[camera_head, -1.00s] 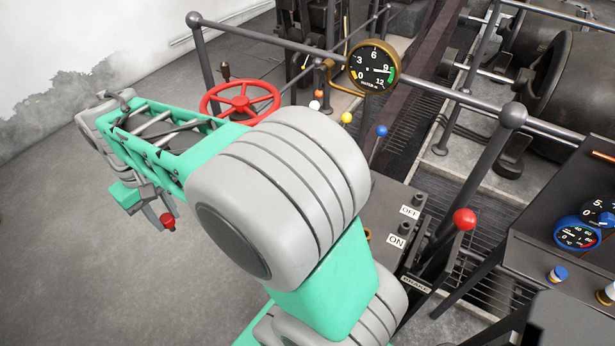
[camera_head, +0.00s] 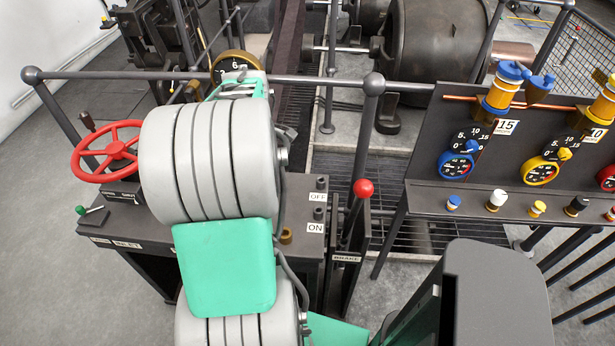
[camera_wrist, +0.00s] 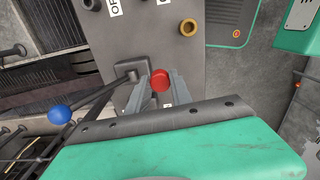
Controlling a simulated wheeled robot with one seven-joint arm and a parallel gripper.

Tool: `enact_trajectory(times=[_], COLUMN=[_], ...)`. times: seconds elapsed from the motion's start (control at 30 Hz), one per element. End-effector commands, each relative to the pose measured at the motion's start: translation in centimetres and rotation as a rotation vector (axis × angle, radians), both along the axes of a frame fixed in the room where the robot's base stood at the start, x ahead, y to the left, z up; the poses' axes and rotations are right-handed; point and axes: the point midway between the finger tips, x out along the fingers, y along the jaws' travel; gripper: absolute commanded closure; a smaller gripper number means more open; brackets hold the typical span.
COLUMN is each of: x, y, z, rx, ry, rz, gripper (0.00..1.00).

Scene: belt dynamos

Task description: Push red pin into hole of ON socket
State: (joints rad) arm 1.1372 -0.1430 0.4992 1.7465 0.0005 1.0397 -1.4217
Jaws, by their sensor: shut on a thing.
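My gripper (camera_wrist: 160,92) is shut on the red pin (camera_wrist: 160,79) in the wrist view. Its round red head shows between the fingertips, over the dark grey panel; its lower part is hidden. In the head view my own arm hides the gripper and pin. The ON label (camera_head: 315,228) is on the panel, with a dark stub-like socket (camera_head: 318,213) just behind it. The OFF label (camera_head: 318,196) and its socket (camera_head: 322,182) are farther back. In the wrist view a label starting "OF" (camera_wrist: 116,7) is cut off at the top edge.
A brass ring (camera_wrist: 188,27) stands on the panel near the pin. A lever with a blue knob (camera_wrist: 60,114) lies left of the fingers. The red-knobbed brake lever (camera_head: 363,190) stands right of the ON label. A red handwheel (camera_head: 106,151) is at left.

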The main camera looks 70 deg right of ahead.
Motion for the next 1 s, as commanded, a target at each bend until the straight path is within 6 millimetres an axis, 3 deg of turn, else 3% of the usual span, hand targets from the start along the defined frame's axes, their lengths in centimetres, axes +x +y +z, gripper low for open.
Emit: enact_trajectory(times=[0.03,0.1,0.2,0.3,0.77,1.0], x=[-3.2,-6.9,-10.9,-13.1,-14.0,-13.9], y=[-1.5,-2.8,-3.8,-4.2,-4.4,-4.4], z=[-0.1,-0.5,-0.8,-1.1,-1.1,-3.4], rx=[0.001,0.001,-0.001,-0.001,-0.001,-0.001], ry=[0.0,0.0,0.0,0.0,-0.001,-0.001], rz=[0.002,0.029,0.061,0.083,0.093,0.094], gripper=[1.0,1.0,1.0,1.0,1.0,1.0])
